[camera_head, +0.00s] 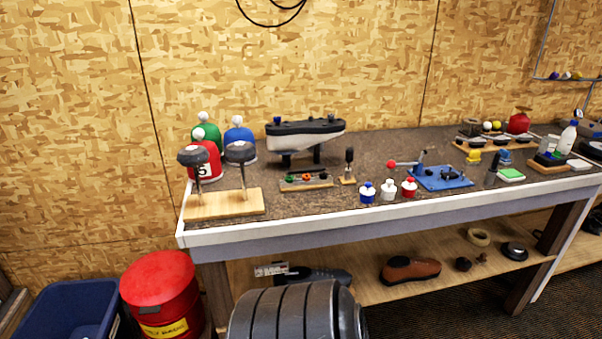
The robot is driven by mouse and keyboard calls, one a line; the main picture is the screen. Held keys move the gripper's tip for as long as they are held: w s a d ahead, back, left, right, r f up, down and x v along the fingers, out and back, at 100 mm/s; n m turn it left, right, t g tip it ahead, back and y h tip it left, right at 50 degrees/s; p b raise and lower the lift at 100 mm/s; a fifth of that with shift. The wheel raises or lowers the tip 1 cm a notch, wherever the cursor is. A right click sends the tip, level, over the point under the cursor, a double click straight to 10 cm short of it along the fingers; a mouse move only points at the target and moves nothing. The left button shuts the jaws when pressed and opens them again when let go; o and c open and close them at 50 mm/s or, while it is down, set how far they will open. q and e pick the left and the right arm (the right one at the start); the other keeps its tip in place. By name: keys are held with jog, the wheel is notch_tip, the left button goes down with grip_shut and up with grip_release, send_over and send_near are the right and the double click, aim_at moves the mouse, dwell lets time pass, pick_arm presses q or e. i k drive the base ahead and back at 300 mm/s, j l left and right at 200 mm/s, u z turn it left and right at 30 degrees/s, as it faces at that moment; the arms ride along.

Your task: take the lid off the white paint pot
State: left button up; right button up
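Three small paint pots stand in a row near the front edge of the workbench (330,202). The white paint pot (389,191) is the middle one, upright, with a pale top that looks like its lid on it. The blue paint pot (367,194) is just left of it and the red paint pot (409,188) just right, with small gaps between them. Neither of my grippers is in view.
Behind the pots are a blue vise-like tool (442,177) and a red ball-ended handle (391,164). Bare bench lies left of the pots. A red bin (160,285) stands on the floor.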

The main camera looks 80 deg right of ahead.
aim_at(389, 187)
jog(key=z, duration=3.3)
